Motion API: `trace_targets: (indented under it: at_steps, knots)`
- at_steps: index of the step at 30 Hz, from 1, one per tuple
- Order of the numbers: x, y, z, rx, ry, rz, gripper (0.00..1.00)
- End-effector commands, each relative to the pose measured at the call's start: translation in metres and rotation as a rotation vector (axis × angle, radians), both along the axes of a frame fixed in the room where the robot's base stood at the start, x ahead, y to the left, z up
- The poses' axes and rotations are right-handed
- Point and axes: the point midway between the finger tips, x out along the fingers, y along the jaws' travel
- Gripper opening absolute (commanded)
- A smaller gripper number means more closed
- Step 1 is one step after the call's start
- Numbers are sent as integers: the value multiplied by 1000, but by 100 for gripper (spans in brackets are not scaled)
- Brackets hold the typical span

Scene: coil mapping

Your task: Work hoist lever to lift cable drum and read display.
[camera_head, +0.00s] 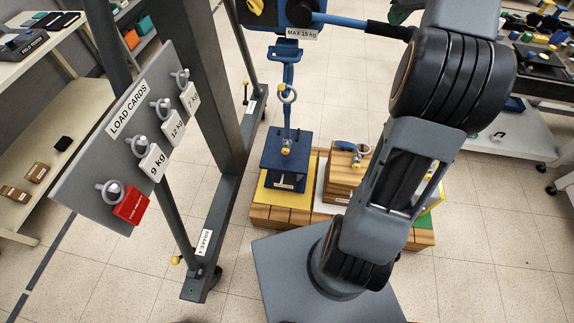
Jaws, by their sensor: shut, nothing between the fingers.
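The hoist (297,12) is a blue body at the top edge, marked MAX 15 kg. Its lever (350,23) is a blue rod with a black grip (388,32), reaching right toward my arm. A blue hanging piece with a ring (288,94) runs down from below the hoist toward a dark blue block (283,162) on a yellow pad (282,194). I cannot tell whether they are joined. A wooden load (341,184) with a ring stands beside it, partly behind my arm. I cannot identify the cable drum or a readable display.
A LOAD CARDS board (90,170) at left holds 7, 12 and 9 kg cards and a red card (131,206) on pegs. A grey frame (205,240) stands beside it. Shelves (60,130) are at left, a bench (545,75) at upper right. Tiled floor (480,235) is clear at right.

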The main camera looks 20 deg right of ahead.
Motion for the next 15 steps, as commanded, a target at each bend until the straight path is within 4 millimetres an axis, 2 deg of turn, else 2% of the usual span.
trace_targets:
  at_steps: [1, 6, 15]
  knots:
    - [0, 0, -13, 3, 3, 1, 0]
    - [0, 1, -32, 3, 3, 1, 0]
    - [1, 1, -33, 2, 2, 1, 0]
